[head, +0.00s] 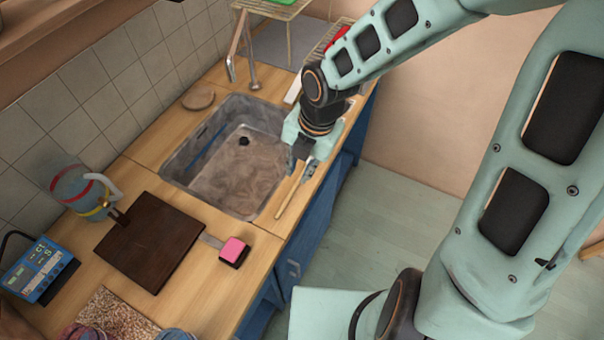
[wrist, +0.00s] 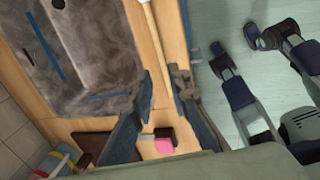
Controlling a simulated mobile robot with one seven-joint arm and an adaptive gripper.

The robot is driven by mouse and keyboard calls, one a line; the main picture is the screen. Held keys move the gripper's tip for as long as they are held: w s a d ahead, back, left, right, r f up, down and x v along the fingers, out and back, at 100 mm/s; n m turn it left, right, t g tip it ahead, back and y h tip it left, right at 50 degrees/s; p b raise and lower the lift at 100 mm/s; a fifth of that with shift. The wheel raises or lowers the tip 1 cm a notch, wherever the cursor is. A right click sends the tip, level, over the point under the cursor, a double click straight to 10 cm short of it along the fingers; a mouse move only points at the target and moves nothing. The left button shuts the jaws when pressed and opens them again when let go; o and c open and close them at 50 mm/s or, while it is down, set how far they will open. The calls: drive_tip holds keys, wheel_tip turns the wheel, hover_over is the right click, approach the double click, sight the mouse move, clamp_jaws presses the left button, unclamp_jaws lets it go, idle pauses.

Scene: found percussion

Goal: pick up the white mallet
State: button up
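The mallet (head: 291,193) lies on the narrow wooden counter strip between the sink and the front edge. Its pale wooden handle points down-left, and its upper end is close to my gripper. In the wrist view the pale shaft (wrist: 157,38) runs from the top edge down toward the gap between my fingertips, with a whiter part at the top. My gripper (head: 301,171) is over the upper end of the mallet, pointing down. In the wrist view its fingers (wrist: 163,84) are apart with nothing clamped between them. I cannot tell the exact height of the fingertips above the handle.
The sink basin (head: 222,178) is just left of the mallet. A pink block (head: 234,248), a dark board (head: 151,241), a banded pitcher (head: 78,189) and a blue device (head: 38,271) stand on the near counter. The faucet (head: 252,65) is behind. Open floor lies right.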

sight(292, 192)
drive_tip(key=f, duration=0.1)
drive_tip(key=f+b, duration=0.1)
drive_tip(key=f, duration=0.1)
drive_tip(key=shift+w+a+f, duration=0.1)
drive_tip(key=shift+a+f, duration=0.15)
drive_tip(key=shift+a, duration=0.1)
drive_tip(key=shift+a+f+b, duration=0.25)
drive_tip(key=shift+f+b, duration=0.3)
drive_tip(key=shift+f, duration=0.7)
drive_tip(key=shift+a+f+b, duration=0.2)
drive_tip(key=shift+f+b, duration=0.35)
drive_tip(key=shift+f, duration=0.7)
drive_tip(key=shift+c, duration=0.5)
clamp_jaws()
